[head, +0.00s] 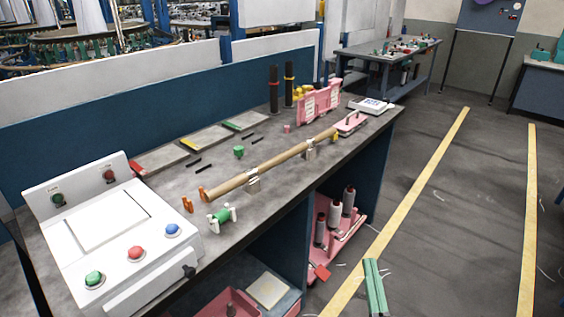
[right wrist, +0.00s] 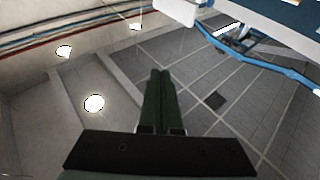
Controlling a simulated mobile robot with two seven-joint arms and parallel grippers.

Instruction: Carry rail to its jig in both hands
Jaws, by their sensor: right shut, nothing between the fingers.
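A long tan rail (head: 282,156) lies diagonally along the grey workbench. Two small pale brackets, a near one (head: 253,185) and a far one (head: 310,152), sit at the rail; I cannot tell whether they are its jig. My right gripper (head: 372,264) shows at the lower right, over the floor and well clear of the bench and rail. Its green fingers (right wrist: 160,100) are together and empty in the right wrist view, which faces the ceiling and lights. My left gripper is not in view.
A white control box (head: 112,225) with coloured buttons stands at the bench's near left. Green-and-white (head: 222,216) and orange (head: 187,205) parts lie near the rail's near end. Floor between yellow lines (head: 450,200) is open.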

